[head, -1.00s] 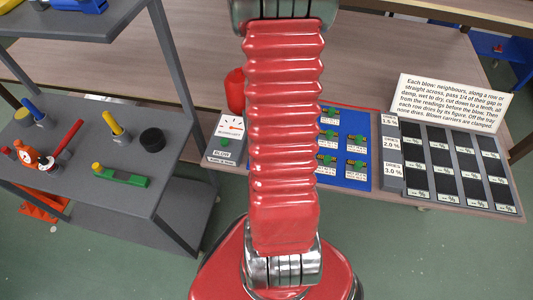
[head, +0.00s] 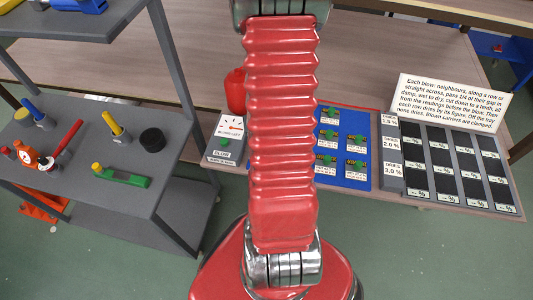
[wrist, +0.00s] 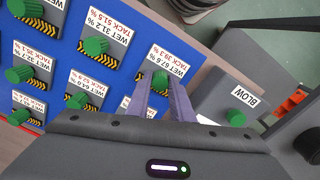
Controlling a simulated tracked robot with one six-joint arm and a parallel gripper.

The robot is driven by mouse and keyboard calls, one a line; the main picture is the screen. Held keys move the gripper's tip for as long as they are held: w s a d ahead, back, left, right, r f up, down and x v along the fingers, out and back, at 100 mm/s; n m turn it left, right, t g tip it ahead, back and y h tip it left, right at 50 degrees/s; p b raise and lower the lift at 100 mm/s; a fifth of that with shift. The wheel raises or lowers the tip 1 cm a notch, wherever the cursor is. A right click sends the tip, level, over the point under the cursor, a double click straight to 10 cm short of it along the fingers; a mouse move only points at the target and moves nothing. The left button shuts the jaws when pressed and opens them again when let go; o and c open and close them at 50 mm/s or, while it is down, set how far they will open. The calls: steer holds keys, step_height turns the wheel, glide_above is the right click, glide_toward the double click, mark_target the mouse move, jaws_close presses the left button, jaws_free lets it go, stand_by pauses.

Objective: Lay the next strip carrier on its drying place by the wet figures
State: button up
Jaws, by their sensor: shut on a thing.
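My gripper (wrist: 165,103) is shut on the green knob of a strip carrier (wrist: 172,58), whose label reads WET 67.6 %, TACK 39.3 %. I cannot tell whether this carrier is clear of the blue board (wrist: 115,40). Several other carriers with green knobs and wet figures stand on the board, such as one labelled WET 31.2 % (wrist: 107,32). In the head view some carriers (head: 328,134) show right of my arm, which hides my gripper. The drying tray (head: 392,150) at the right has dark places in rows, with % labels; row figures 1.5, 2.0 and 3.0 % stand at its left.
A blow box (head: 227,140) with a dial and green button stands left of the board, close to my gripper in the wrist view. A red bottle (head: 235,90) is behind it. A sign (head: 450,102) stands behind the tray. A grey shelf cart (head: 90,150) with tools is at the left.

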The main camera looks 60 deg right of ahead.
jaws_close()
steer(key=shift+r, duration=1.45)
